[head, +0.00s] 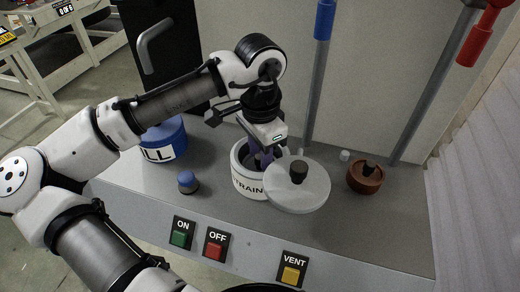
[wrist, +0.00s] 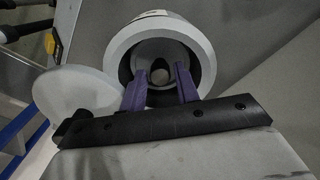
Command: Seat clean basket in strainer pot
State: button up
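A brown basket-like piece (head: 364,180) with a dark knob sits apart on the bench at right.
A pale round lid (head: 310,193) with a black knob lies against the pot's right side. A blue container (head: 166,137) and a small blue-topped knob (head: 188,182) stand left. Green, red and yellow buttons line the front panel. Blue- and red-handled levers (head: 318,70) rise behind.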

jog(key=shift+o, duration=1)
notch_tip(320, 180, up, 12)
jog(key=shift+r, duration=0.2)
